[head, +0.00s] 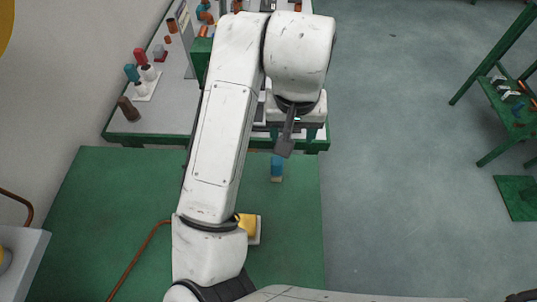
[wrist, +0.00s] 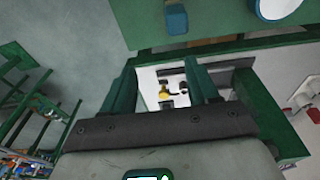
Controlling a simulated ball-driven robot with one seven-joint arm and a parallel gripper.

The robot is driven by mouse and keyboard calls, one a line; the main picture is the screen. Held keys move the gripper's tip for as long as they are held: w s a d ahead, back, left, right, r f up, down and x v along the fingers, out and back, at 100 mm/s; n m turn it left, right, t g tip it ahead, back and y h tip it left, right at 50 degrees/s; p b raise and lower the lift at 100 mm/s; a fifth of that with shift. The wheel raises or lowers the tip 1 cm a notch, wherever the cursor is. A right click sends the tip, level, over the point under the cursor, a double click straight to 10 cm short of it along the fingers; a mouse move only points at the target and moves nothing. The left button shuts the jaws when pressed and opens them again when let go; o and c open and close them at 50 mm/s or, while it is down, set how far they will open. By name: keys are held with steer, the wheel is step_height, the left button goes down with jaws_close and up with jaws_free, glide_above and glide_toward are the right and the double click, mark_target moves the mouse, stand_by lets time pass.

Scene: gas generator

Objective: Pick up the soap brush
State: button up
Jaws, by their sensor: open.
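A small blue block with a tan end (head: 277,168), which looks like the soap brush, lies on the green surface just below my gripper in the head view. Its blue part (wrist: 176,20) also shows at the top of the wrist view, beyond the fingertips. My gripper (head: 294,133) hangs at the end of the bent arm, near the edge of the grey-topped table. In the wrist view its two green fingers (wrist: 160,64) stand apart with nothing held between them. The block is apart from the fingers.
A yellow thing on a pale base (head: 252,230) is partly hidden by my arm. A grey-topped table (head: 180,110) with bottles and small items stands behind the green surface (head: 110,210). A green shelf (head: 510,105) is at right. The floor between is clear.

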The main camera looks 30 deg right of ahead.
steer(key=y, duration=0.1)
glide_above(277, 169)
steer(key=w, duration=0.1)
steer(key=shift+d+f+g, duration=0.1)
steer(key=shift+g, duration=0.3)
steer(key=shift+a+f, duration=0.25)
step_height(277, 169, down, 4)
steer(key=shift+f, duration=0.25)
steer(key=shift+w+d+f, duration=0.1)
steer(key=shift+d+f, duration=0.1)
steer(key=shift+f, duration=0.8)
steer(key=shift+s+d+f, duration=0.1)
steer(key=shift+d+f, duration=0.05)
steer(key=shift+f, duration=0.8)
steer(key=shift+w+d+f, duration=0.1)
steer(key=shift+d+f, duration=0.1)
steer(key=shift+f, duration=0.8)
steer(key=c, duration=1.1)
